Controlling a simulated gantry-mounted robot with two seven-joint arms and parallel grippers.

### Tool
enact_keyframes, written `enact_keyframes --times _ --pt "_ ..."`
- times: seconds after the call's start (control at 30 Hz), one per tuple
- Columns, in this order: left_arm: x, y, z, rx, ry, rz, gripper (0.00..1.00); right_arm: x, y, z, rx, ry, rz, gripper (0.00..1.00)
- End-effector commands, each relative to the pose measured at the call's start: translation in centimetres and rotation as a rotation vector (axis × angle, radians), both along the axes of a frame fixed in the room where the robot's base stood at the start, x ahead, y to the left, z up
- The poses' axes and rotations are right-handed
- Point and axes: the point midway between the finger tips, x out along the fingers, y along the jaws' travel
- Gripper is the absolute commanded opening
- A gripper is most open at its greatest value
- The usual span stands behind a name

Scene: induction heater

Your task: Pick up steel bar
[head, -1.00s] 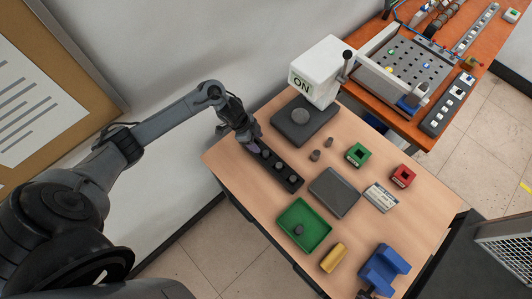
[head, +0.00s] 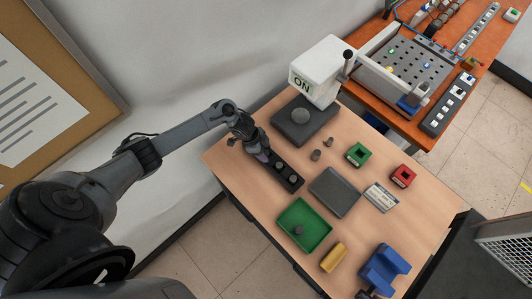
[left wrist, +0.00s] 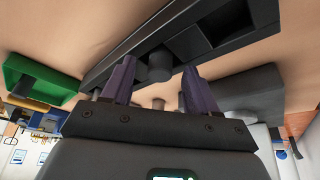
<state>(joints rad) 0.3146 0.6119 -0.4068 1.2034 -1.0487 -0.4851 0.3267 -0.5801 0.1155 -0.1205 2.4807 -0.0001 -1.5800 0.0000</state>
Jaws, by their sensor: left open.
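My left gripper (head: 263,156) is over the black slotted rack (head: 282,171) and hides the rack's upper-left part. In the left wrist view its two purple fingers (left wrist: 151,82) are open and apart. A short dark grey cylinder, likely a steel bar (left wrist: 160,66), stands at the rack (left wrist: 185,35) and shows between the fingers, with no visible grip on it. In the head view a grey cylinder (head: 293,179) shows in the rack's lower-right part; I cannot tell if it is the same one. My right gripper is not seen.
A green tray (head: 318,240) holds one small dark cylinder (head: 298,230). Two loose grey cylinders (head: 315,155) stand near the dark heater base (head: 290,134). A grey block (head: 347,187), green and red square pieces, a yellow piece (head: 333,257) and a blue holder (head: 378,273) occupy the table.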

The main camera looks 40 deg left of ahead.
Motion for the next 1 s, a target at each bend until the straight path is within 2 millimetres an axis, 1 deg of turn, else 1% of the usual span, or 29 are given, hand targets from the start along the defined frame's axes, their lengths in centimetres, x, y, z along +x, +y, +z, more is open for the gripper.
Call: enact_keyframes --times 0.07,0.1,0.27,0.4,0.47,0.5,0.83,1.0 --pt "0.0 0.0 0.02 0.0 0.0 0.0 0.59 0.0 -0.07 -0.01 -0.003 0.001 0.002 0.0" --pt "-0.01 -0.01 0.02 0.0 0.0 -0.001 0.57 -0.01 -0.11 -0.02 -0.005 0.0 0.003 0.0" --pt "-0.02 0.01 0.04 0.0 0.0 -0.001 0.33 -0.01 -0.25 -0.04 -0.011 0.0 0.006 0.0" --pt "-0.02 0.01 0.03 0.0 0.0 -0.001 0.11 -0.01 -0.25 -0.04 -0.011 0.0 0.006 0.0" --pt "-0.02 0.01 0.03 0.0 0.0 -0.001 0.02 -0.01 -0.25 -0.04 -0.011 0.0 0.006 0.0" --pt "-0.02 0.01 0.03 0.0 0.0 -0.001 0.0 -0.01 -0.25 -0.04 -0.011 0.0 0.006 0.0" --pt "0.02 0.02 0.19 -0.001 -0.001 -0.001 0.0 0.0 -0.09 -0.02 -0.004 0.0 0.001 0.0" --pt "0.05 0.02 0.95 0.0 -0.001 -0.002 0.0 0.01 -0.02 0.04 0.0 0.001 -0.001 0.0"
